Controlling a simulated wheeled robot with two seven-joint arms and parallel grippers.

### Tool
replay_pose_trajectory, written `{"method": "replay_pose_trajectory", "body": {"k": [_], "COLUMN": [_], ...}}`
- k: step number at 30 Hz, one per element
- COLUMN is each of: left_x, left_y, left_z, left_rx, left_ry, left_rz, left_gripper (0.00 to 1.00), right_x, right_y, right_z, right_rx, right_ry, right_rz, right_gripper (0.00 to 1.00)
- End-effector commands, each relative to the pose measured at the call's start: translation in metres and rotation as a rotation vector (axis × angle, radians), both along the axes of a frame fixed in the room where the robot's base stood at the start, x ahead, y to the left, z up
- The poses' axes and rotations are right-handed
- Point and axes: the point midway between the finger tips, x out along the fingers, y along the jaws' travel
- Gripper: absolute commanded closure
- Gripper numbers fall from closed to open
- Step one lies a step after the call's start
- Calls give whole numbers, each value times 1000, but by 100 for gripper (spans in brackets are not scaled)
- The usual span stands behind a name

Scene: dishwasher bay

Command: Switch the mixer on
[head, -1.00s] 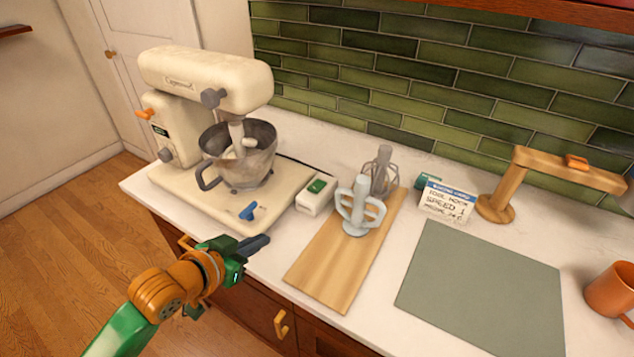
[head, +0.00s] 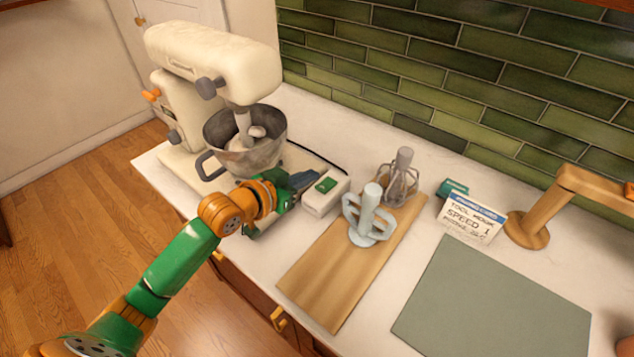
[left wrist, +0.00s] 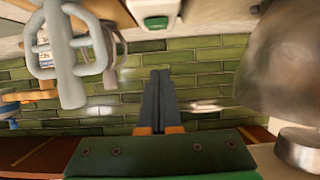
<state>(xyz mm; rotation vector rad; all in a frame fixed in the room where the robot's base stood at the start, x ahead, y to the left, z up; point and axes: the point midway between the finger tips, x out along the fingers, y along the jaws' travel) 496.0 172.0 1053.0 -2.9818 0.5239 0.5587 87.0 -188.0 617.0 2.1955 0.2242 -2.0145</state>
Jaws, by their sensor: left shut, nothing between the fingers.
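The cream stand mixer (head: 215,62) stands at the left of the counter, with a hook-like tool in its metal bowl (head: 262,152). A small white box with a green switch (head: 326,185) sits right of the mixer base. The box also shows at the top of the left wrist view (left wrist: 153,9). My left gripper (head: 304,179) is shut and empty, its tips close to the box's left side; I cannot tell whether they touch. It also shows in the left wrist view (left wrist: 160,76). My arm hides the front of the mixer base. My right gripper is not in view.
A wooden board (head: 335,275) holds a pale beater (head: 370,215) and a whisk (head: 400,180), right of the box. A card reading "SPEED 1" (head: 472,218), a wooden stand (head: 530,225) and a grey-green mat (head: 490,305) lie farther right. A dark cord runs behind the box.

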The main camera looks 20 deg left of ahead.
Motion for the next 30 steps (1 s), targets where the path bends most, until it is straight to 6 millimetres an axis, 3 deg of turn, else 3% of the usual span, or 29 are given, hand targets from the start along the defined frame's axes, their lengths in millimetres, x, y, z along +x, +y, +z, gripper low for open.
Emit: {"method": "replay_pose_trajectory", "body": {"k": [5,13,24,26,30], "left_x": [34,30,29,29,29], "left_y": [-13,-11,-11,-11,-11], "left_z": [-12,-50,-55,-58,-78], "left_rx": [-2,1,1,-1,-26], "left_ry": [1,4,1,-5,-74], "left_rz": [0,0,0,0,0], "left_gripper": [100,100,100,100,100], "right_x": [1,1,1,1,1], "right_y": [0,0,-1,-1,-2], "right_z": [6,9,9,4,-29], "right_rx": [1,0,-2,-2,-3], "right_ry": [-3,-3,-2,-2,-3], "right_rz": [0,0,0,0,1], "right_gripper": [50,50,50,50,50]}}
